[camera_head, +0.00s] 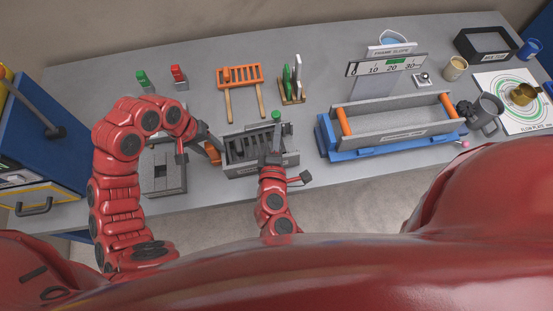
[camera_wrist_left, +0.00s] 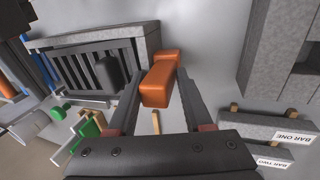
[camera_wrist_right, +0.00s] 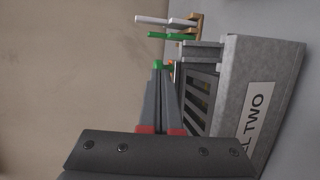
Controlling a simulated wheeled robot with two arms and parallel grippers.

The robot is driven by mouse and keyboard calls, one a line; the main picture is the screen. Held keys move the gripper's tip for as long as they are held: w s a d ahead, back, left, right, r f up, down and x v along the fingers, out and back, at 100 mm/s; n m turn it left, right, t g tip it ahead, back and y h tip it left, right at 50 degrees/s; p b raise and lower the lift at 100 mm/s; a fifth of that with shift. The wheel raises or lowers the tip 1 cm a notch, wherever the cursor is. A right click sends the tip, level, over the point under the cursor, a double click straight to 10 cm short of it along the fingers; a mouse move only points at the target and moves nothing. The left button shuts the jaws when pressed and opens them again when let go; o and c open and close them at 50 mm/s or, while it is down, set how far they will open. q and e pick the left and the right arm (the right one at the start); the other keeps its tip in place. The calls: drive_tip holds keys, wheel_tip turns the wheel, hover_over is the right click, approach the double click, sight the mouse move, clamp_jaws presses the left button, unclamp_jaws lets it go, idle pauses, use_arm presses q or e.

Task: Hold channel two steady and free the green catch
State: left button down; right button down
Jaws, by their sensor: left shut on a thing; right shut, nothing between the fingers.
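Channel two (camera_head: 256,163) is a grey slotted box at the table's front edge. Its label partly shows in the right wrist view (camera_wrist_right: 262,105). My left gripper (camera_head: 213,143) is shut on an orange block-like handle (camera_wrist_left: 158,80) at the channel's left end. The green catch (camera_head: 276,115) shows at the channel's far side, and a green knob (camera_wrist_right: 157,64) appears at the fingertips in the right wrist view. My right gripper (camera_head: 277,128) is shut and empty, its fingers reaching over the channel close to the catch. I cannot tell whether they touch it.
A grey block (camera_head: 163,170) stands left of the channel. An orange rack (camera_head: 240,76) and a wooden stand (camera_head: 291,99) with green and white pieces lie behind. A blue-based trough (camera_head: 385,140) stands to the right. A blue cabinet (camera_head: 45,135) is at the far left.

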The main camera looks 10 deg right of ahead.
use_arm(q)
drive_tip(key=shift+d, duration=0.1)
use_arm(e)
drive_tip(key=d+v, duration=0.1)
drive_tip(key=v, duration=1)
drive_tip(key=shift+s, duration=0.3)
drive_tip(key=shift+r, duration=0.15)
drive_tip(key=s+a+r, duration=0.1)
drive_tip(key=s+r, duration=0.4)
drive_tip(key=r, duration=0.1)
drive_tip(key=shift+s+a, duration=0.25)
drive_tip(key=shift+s, duration=0.1)
use_arm(q)
drive_tip(key=c, duration=0.7)
unclamp_jaws()
use_arm(e)
drive_tip(key=shift+d, duration=0.1)
use_arm(q)
drive_tip(key=shift+r, duration=0.1)
